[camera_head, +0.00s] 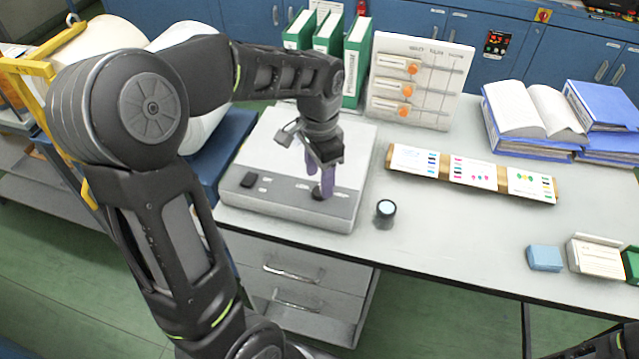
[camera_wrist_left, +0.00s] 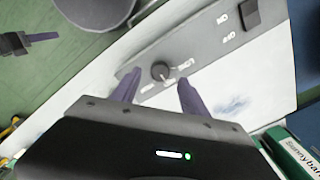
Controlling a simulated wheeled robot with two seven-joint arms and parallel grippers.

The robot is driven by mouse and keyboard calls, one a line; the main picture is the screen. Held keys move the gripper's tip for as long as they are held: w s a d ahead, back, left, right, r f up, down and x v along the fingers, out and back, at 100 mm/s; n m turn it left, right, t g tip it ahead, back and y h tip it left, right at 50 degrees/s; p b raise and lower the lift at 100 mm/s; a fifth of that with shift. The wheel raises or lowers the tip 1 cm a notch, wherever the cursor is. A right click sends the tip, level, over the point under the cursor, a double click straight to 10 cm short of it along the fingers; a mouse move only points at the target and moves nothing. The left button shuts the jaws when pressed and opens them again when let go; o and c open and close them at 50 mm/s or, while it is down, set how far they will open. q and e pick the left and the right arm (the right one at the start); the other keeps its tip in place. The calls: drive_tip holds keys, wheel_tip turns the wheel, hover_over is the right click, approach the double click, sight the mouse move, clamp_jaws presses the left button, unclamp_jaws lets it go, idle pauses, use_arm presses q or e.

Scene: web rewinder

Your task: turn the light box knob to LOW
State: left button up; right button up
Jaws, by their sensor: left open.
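The light box (camera_head: 290,205) stands on the left end of the grey bench. Its sloping front panel carries a dark rocker switch (camera_head: 249,180) at left and a round dark knob (camera_head: 318,193) at right. My left gripper (camera_head: 319,186) is over the knob, fingers pointing down. In the left wrist view the knob (camera_wrist_left: 161,71) lies beyond and between the purple fingertips (camera_wrist_left: 158,85), which are apart. Labels beside the knob are too blurred to read surely. I cannot tell whether the fingers touch it. Only part of my right arm shows at the lower right.
A small dark cylinder (camera_head: 385,213) stands just right of the light box. A strip of colour cards (camera_head: 470,172), a board with orange knobs (camera_head: 420,85), green binders (camera_head: 327,40) and blue binders (camera_head: 540,150) are farther back. The front middle of the bench is clear.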

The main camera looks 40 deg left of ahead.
sight(319, 191)
use_arm(q)
drive_tip(key=shift+f, duration=1.8)
clamp_jaws()
